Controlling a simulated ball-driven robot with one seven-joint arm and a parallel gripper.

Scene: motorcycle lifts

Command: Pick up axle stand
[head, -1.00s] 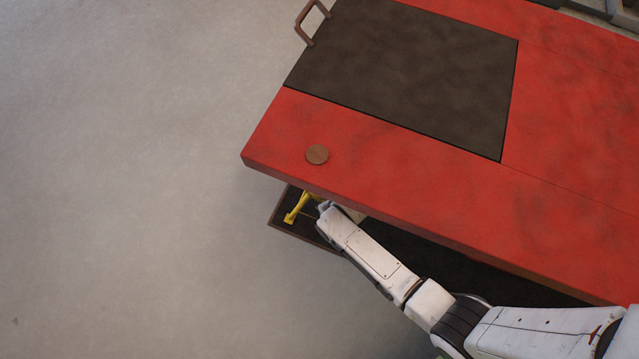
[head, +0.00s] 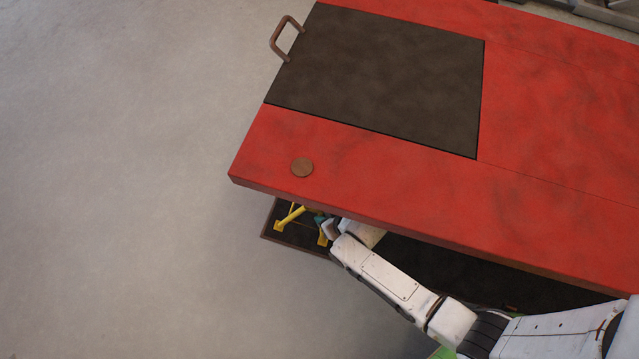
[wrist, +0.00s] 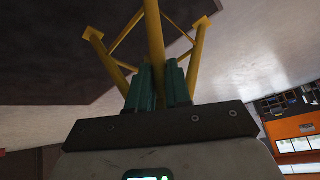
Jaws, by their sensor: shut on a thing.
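The yellow axle stand (head: 290,216) shows partly under the near edge of the red lift's top in the head view. Its upper part is hidden by the lift top. In the wrist view the axle stand (wrist: 154,40) fills the upper middle, with its post between the green fingers and splayed legs to either side. My gripper (wrist: 160,88) is shut on the post of the stand. In the head view my gripper (head: 322,221) is mostly hidden under the lift's edge. I cannot tell whether the stand's feet touch the surface below.
The red lift top (head: 400,205) overhangs the gripper and stand closely. A dark lower base (head: 470,278) lies under it. A metal handle (head: 287,38) sticks out at the far left edge. Open grey floor (head: 120,200) lies to the left.

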